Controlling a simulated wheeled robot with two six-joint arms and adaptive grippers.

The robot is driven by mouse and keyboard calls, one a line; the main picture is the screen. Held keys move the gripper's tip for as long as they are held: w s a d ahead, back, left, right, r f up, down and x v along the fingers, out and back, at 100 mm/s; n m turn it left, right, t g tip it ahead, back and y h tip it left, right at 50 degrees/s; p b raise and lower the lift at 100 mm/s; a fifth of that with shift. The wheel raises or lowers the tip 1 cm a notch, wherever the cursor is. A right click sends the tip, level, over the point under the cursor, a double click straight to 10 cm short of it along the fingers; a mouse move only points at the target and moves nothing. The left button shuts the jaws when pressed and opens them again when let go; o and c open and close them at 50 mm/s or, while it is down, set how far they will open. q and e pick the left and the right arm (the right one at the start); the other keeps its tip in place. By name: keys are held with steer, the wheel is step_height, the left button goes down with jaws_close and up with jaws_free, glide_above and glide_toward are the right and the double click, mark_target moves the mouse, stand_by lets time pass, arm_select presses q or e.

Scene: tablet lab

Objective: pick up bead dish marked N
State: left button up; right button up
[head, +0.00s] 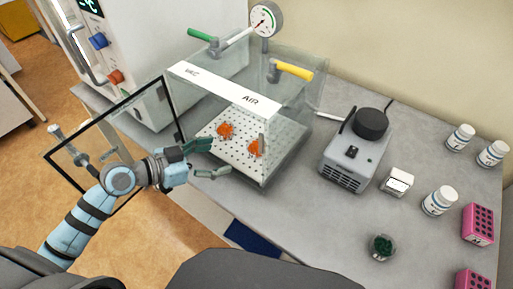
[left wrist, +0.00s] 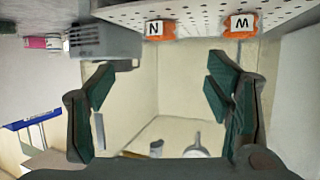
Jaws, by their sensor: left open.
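The bead dish marked N (left wrist: 161,30) is orange with a white label. It stands on the perforated shelf in the left wrist view, which looks upside down. In the head view it appears to be the nearer right orange dish (head: 256,147), though its letter is unreadable there. My left gripper (head: 212,158) is open and empty at the chamber's open front, apart from both dishes. My right gripper is not in view.
The clear chamber (head: 285,95) has a perforated shelf (head: 240,166), and its framed door (head: 85,113) stands open around my left arm. A grey pump (head: 352,150), white jars (head: 439,200), pink racks (head: 478,224) and a green-filled dish (head: 381,246) stand to the right.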

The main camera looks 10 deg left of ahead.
mark_target(255, 146)
arm_select(q)
steer(key=x, duration=0.4)
steer(key=p+x, duration=0.1)
steer(key=x, duration=0.7)
steer(key=shift+w+a+r, duration=0.1)
steer(key=shift+w+r, duration=0.1)
steer(key=shift+r, duration=0.1)
steer(key=shift+w+d+f, duration=0.25)
steer(key=shift+d, duration=0.05)
steer(key=c, duration=1.3)
steer(key=shift+o, duration=0.2)
